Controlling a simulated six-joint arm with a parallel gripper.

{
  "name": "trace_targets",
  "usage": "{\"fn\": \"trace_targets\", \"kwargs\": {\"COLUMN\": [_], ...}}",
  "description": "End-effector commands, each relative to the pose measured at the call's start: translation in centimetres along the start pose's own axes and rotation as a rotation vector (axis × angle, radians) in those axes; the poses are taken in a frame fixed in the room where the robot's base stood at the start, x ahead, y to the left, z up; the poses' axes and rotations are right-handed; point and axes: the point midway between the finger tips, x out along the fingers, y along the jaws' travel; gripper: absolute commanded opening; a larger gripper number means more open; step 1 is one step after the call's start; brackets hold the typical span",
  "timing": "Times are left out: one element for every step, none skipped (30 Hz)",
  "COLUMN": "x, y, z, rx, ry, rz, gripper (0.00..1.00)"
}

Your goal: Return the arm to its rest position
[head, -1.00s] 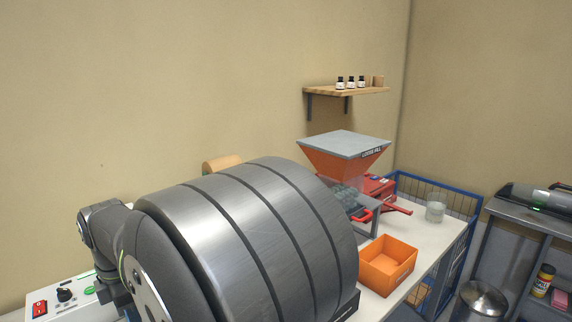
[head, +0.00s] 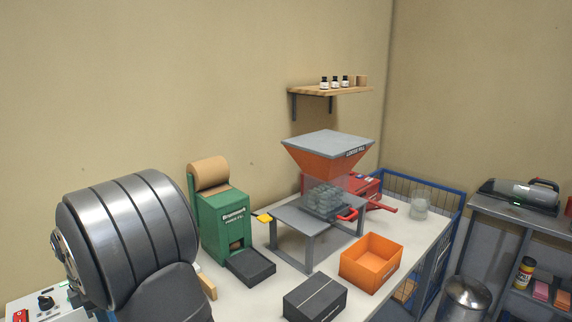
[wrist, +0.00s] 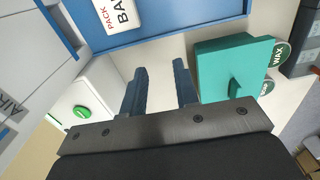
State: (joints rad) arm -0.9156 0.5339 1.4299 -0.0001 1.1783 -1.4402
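My arm shows at the left of the head view as a large grey banded link. My gripper (wrist: 159,88) is in the wrist view, with two dark blue fingers standing apart and nothing between them. The gripper is outside the head view. Below the fingers in the wrist view are pale surfaces, with a teal block (wrist: 222,70) to the right and a blue-edged tray or panel (wrist: 190,28) above, bearing a "PACK BA…" label.
The head view shows a green dispenser (head: 222,225), a grey stand (head: 285,216), an orange loose-fill hopper (head: 328,160), an orange bin (head: 371,262) and a black box (head: 314,298) on the bench. A white box with a green button (wrist: 82,112) is left of the fingers.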

Motion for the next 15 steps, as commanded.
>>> {"fn": "trace_targets", "kwargs": {"x": [0.6,0.9,1.3,1.6,1.9,2.2,2.5,2.7,2.9,3.1,3.3,3.5,3.6,3.7,3.8], "y": [0.2,0.4,0.7,0.8,0.9,1.1,1.3,1.4,1.5,1.6,1.7,1.8,1.9,1.9,2.0], "z": [-1.0,-1.5,-2.1,-2.6,-3.0,-3.5,-3.9,-4.3,-4.8,-5.0,-5.3,-5.5,-5.8,-5.9,-6.1], "rx": [-0.005,-0.005,-0.004,-0.004,-0.004,-0.004,-0.003,-0.003,-0.003,-0.003,-0.002,-0.002,-0.001,-0.001,-0.001], "ry": [0.0,0.0,0.0,0.0,0.0,0.0,0.0,0.0,0.0,0.0,0.0,0.0,0.0,0.0,0.0], "rz": [-0.002,-0.001,-0.001,-0.001,-0.001,-0.001,-0.002,-0.001,-0.001,0.0,-0.001,-0.001,-0.001,0.0,0.0], "gripper": [0.28,0.28,0.28,0.28,0.28,0.28,0.28,0.28,0.28,0.28,0.28,0.28,0.28,0.28,0.28]}}
